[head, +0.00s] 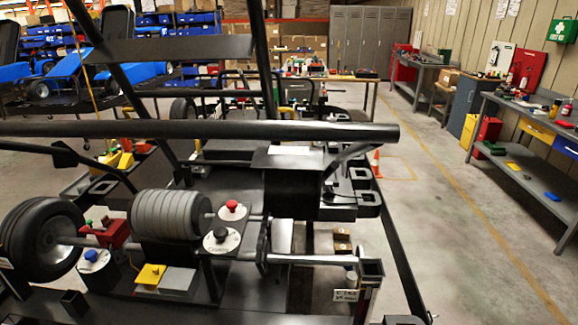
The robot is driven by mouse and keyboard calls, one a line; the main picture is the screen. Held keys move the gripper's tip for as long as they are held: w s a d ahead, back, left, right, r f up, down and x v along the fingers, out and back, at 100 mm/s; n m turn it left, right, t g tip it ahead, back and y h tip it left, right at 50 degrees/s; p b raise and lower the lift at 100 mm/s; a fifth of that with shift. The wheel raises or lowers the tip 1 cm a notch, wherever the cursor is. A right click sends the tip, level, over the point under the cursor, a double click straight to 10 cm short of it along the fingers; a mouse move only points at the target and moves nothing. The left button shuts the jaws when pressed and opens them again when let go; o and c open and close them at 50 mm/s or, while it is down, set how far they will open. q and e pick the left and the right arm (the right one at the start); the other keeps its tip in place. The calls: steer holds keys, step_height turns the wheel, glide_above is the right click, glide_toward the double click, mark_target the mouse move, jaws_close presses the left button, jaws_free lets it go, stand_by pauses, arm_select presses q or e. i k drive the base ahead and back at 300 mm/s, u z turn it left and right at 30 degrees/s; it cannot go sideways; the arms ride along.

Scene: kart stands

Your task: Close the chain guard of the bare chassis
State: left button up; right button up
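A black chassis (232,278) without bodywork fills the foreground in the head view. A black box-like cover (292,190), which may be the chain guard, stands near its middle below a pale label; I cannot tell whether it is open or closed. To its left are a ribbed grey cylinder (168,214) and a rear tyre (42,240). A shiny axle (310,260) runs right to a square bracket. A thick black tube (200,130) and slanted bars cross in front and hide part of the chassis. Neither of my grippers is visible.
Knobs in red (232,207) and blue (92,256) and a yellow block (150,274) sit on the chassis. A workbench (525,135) lines the right wall. Lockers (368,40) stand at the back. The concrete floor (450,230) on the right is clear.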

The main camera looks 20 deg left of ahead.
mark_target(294, 175)
steer(key=k, duration=0.75)
steer(key=z, duration=1.25)
steer(key=i, duration=5.05)
steer(key=u, duration=4.45)
steer(key=i, duration=1.6)
steer(key=z, duration=0.05)
